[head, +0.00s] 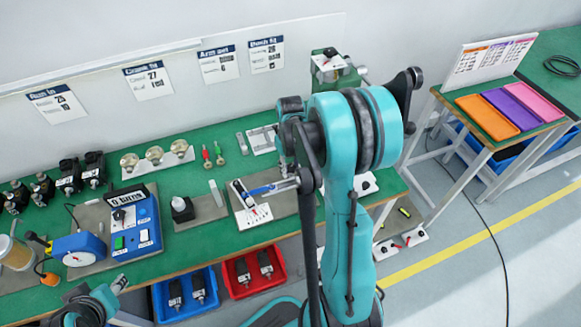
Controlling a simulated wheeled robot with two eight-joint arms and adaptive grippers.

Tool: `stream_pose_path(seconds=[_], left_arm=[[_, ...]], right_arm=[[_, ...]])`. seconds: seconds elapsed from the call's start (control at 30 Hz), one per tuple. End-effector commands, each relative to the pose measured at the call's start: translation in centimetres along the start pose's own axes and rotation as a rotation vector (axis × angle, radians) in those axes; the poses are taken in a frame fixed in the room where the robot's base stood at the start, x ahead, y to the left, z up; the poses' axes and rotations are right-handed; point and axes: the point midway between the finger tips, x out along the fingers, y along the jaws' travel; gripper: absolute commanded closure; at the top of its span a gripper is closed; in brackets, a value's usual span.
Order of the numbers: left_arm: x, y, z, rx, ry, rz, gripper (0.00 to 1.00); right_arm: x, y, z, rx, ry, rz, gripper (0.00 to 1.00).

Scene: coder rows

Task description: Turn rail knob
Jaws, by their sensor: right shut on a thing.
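A white plate (252,218) with a small black and metal rail fixture (240,191) lies on a grey mat on the green bench. My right gripper (262,189) reaches in from the right, low over the top of this plate, and is shut on a small part at the fixture, which I take as the rail knob. The knob is mostly hidden by the fingers, and its turn angle cannot be told. My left gripper (118,285) is at the bottom left, in front of the bench edge, away from the plate; its fingers are too small to read.
A blue control box (145,238) and a blue dial gauge (78,250) stand left on the green bench (200,262). Blue (163,300) and red (237,287) bins are below the front edge.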

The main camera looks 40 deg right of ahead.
Motion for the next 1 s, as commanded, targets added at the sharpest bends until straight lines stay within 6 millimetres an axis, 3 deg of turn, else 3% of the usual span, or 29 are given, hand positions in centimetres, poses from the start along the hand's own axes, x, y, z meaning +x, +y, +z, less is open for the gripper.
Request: stream_pose_path(seconds=[0.23,0.53,0.57,0.63,1.0], left_arm=[[-0.08,0.0,-0.06,0.0,0.0,0.0,0.62],[-0.07,0.0,-0.05,0.0,0.0,0.0,0.62],[-0.07,0.0,-0.05,0.0,0.0,0.0,0.62],[-0.07,0.0,-0.05,0.0,0.0,0.0,0.62],[-0.08,0.0,-0.05,0.0,0.0,0.0,0.62]], right_arm=[[0.03,-0.01,0.01,-0.192,0.0,0.0,0.98],[0.04,-0.01,0.02,-0.215,-0.001,0.0,0.98],[0.04,-0.01,0.02,-0.215,-0.001,0.0,0.67],[0.04,-0.01,0.02,-0.215,-0.001,0.0,0.48],[-0.38,0.0,0.0,-0.214,0.0,0.0,0.48]])
